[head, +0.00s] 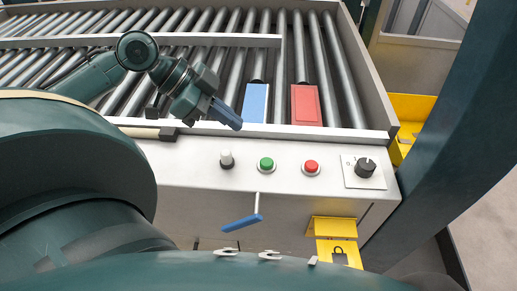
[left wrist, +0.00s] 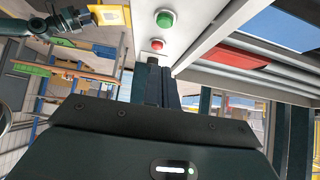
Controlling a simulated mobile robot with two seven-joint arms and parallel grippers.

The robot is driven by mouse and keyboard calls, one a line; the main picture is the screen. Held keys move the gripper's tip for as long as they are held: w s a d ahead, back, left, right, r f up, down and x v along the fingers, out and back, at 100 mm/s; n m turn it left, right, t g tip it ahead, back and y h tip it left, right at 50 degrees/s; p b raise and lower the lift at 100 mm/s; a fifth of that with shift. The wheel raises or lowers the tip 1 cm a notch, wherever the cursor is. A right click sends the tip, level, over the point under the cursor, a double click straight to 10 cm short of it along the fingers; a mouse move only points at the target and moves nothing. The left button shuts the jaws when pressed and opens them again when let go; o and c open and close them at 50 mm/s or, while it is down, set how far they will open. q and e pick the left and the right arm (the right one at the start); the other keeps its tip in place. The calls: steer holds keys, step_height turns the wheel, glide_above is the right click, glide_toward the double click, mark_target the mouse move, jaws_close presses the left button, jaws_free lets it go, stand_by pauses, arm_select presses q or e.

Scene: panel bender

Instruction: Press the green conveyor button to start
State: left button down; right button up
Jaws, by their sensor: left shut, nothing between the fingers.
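My left gripper (head: 232,120) is shut and empty. In the head view its blue fingers point down and right, above and left of the green button, with a visible gap. In the left wrist view the shut fingertips (left wrist: 153,66) show just below the red button (left wrist: 157,44), and the green button (left wrist: 165,19) is higher up, uncovered. A dark jointed arm at that view's upper left may be my right one; its jaws are unclear.
A blue-handled lever (head: 241,222) juts out below. A yellow bracket (head: 333,230) hangs at the front. Blue (head: 256,103) and red (head: 305,104) plates lie at the conveyor's near edge.

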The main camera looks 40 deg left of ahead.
arm_select(q)
steer(key=b, duration=0.2)
glide_toward(271, 162)
steer(key=shift+w+d+r, duration=0.2)
steer(key=shift+w+d, duration=0.25)
steer(key=shift+d, duration=0.15)
steer(key=shift+w+d+r, duration=0.2)
steer(key=shift+w+d, duration=0.25)
steer(key=shift+d, duration=0.15)
steer(key=shift+b+x, duration=0.9)
steer(key=shift+b, duration=0.15)
step_height(271, 162, down, 3)
steer(key=shift+f+b, duration=0.15)
steer(key=shift+b, duration=0.65)
steer(key=shift+f, duration=0.2)
arm_select(e)
steer(key=shift+w+a+f+n+t+y, duration=0.2)
steer(key=shift+w+a+t+y, duration=0.1)
steer(key=shift+a, duration=0.25)
steer(key=shift+w+a+f+n+t+y, duration=0.2)
steer(key=shift+w+a+y, duration=0.1)
steer(key=shift+a, duration=0.2)
steer(key=shift+s, duration=0.1)
steer(key=shift+f, duration=0.15)
